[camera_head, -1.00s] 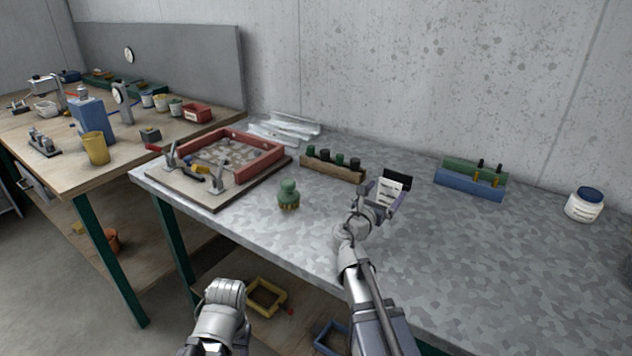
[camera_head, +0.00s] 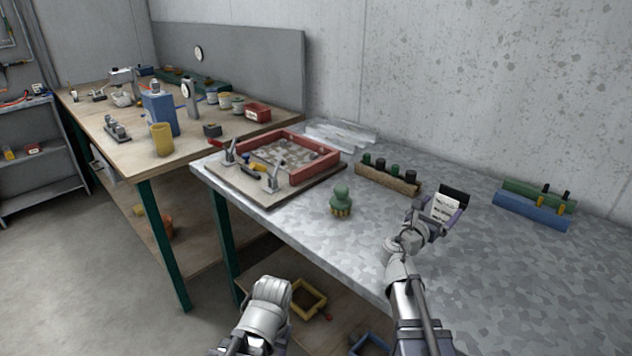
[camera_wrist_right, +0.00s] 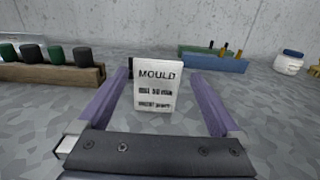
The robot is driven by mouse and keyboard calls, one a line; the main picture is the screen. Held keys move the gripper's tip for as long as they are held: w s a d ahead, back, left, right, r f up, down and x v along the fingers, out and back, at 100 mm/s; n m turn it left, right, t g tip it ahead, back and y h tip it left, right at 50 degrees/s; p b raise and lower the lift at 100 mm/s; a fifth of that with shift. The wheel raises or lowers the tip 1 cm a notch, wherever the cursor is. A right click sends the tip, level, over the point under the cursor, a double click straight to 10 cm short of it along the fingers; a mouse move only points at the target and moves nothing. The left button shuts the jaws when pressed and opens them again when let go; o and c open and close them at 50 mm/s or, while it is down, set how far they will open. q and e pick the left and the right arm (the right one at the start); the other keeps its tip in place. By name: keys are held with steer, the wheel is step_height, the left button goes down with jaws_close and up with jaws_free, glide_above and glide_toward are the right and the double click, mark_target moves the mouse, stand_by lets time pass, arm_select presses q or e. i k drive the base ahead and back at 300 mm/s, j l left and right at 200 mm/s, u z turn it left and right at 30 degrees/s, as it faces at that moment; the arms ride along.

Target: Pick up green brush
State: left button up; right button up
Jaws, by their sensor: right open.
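The green brush (camera_head: 341,197) stands upright on the grey metal-topped table (camera_head: 330,240), green knob up and yellowish bristles down. It does not show in the right wrist view. My right gripper (camera_head: 440,207) is to the right of the brush, apart from it. It is open, with its two purple fingers spread in the right wrist view (camera_wrist_right: 161,85). A white card marked MOULD (camera_wrist_right: 156,90) shows between or just beyond the fingers; I cannot tell which. Of my left arm only rounded links show at the bottom of the head view; its gripper does not show.
A wooden rack (camera_head: 388,179) with green and black knobs stands behind the brush. A red-framed mould (camera_head: 318,168) on a board with clamps is at left. A blue block (camera_head: 531,211) lies at right. A white jar (camera_wrist_right: 290,62) shows in the wrist view.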

mark_target(341, 203)
steer(key=k+j, duration=0.2)
steer(key=j, duration=0.2)
steer(key=k+j, duration=0.45)
steer(key=j, duration=0.3)
